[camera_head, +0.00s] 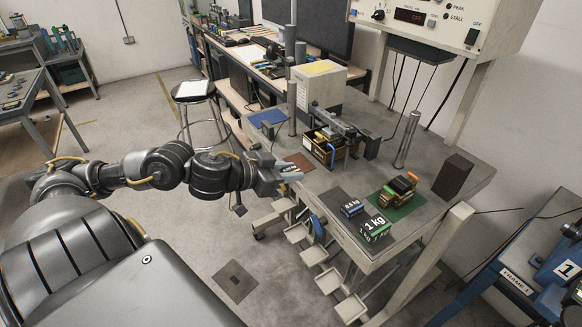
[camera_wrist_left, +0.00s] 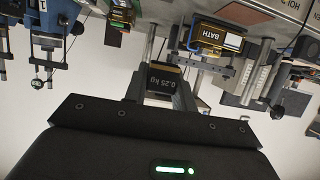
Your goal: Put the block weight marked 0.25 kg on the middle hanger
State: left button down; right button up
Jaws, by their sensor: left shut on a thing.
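My left gripper (camera_head: 289,172) is at the near left edge of the workbench, in front of the brown mat. In the left wrist view it is shut on a dark block weight marked 0.25 kg (camera_wrist_left: 163,82), its label facing the camera. In the head view this block is too small to make out at the fingertips. A blue 0.5 kg block (camera_head: 352,209) and a green 1 kg block (camera_head: 376,229) stand on the bench's near part. I cannot pick out the middle hanger for certain. My right gripper is out of view.
A black and yellow box (camera_head: 324,150) stands on the bench; a box marked BATH (camera_wrist_left: 215,38) shows in the wrist view. Several pale trays (camera_head: 314,256) sit below the bench edge. The blue Frame 1 (camera_head: 530,265) is at lower right. Open floor lies left of the bench.

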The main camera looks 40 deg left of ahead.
pick_arm(q)
jog(key=shift+r, duration=0.1)
jog(key=shift+d, duration=0.2)
jog(key=d+m+g+h+p, duration=0.4)
jog(key=d+m+h+p, duration=0.1)
jog(key=d, duration=0.7)
jog(key=shift+r+m+g+h, duration=0.15)
jog(key=shift+m+g+h, duration=0.25)
jog(key=shift+m+h, duration=0.6)
